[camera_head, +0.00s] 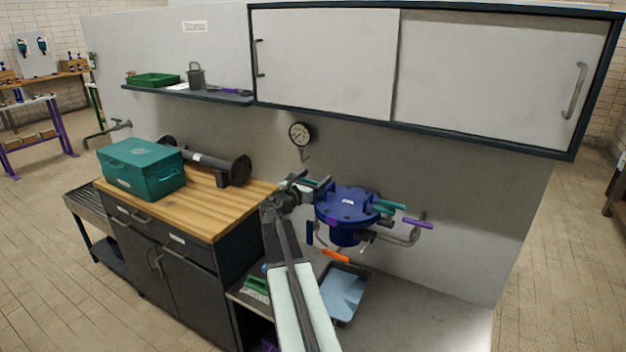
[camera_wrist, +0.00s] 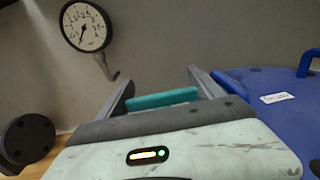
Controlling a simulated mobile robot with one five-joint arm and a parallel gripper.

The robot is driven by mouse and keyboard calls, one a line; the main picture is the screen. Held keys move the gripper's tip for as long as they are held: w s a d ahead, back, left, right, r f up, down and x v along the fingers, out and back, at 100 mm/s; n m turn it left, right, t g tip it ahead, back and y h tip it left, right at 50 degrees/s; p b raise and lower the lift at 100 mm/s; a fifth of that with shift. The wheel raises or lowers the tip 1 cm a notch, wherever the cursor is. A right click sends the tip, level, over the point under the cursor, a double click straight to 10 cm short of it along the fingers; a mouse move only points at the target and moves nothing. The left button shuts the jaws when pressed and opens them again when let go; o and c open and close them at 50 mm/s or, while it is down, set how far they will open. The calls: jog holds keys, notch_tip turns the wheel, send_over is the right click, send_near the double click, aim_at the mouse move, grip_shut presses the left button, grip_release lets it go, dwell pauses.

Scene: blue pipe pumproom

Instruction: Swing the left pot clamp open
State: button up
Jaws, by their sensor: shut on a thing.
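The blue pot (camera_head: 335,212) with its round bolted lid stands against the wall right of the workbench. Its blue lid also fills the right of the wrist view (camera_wrist: 262,88), with a white label on it. My gripper (camera_head: 318,186) is at the lid's left edge. In the wrist view my gripper (camera_wrist: 165,88) has a finger on each side of the teal handle of the left pot clamp (camera_wrist: 162,99) and is shut on it. The clamp's pivot is hidden behind my gripper body. Another teal handle (camera_head: 390,205) is at the pot's right side.
A pressure gauge (camera_head: 300,134) is on the wall just above and left of my gripper. A wooden-topped bench (camera_head: 220,205) bears a teal toolbox (camera_head: 141,168) and a dark flanged pipe (camera_head: 207,161). Purple (camera_head: 418,222) and orange (camera_head: 335,256) levers and a blue tray (camera_head: 343,292) are near the pot.

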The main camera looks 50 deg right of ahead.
aim_at(314, 182)
jog(key=shift+d+g, duration=0.15)
jog(key=shift+g, duration=0.15)
jog(key=shift+s+a+m+g+y, duration=0.2)
jog(key=shift+s+m+g+y, duration=0.3)
jog(key=shift+m+g+y, duration=1.4)
jog(key=shift+s+a+m+g+y, duration=0.15)
jog(key=shift+s+m+g+y, duration=0.35)
jog(key=shift+m+g, duration=2.8)
jog(key=shift+s+a+m+g+y, duration=0.2)
jog(key=shift+s+m+g+y, duration=0.7)
jog(key=shift+g, duration=2.8)
jog(key=shift+w+m+y, duration=0.3)
jog(key=shift+m, duration=0.3)
jog(key=o, duration=1.1)
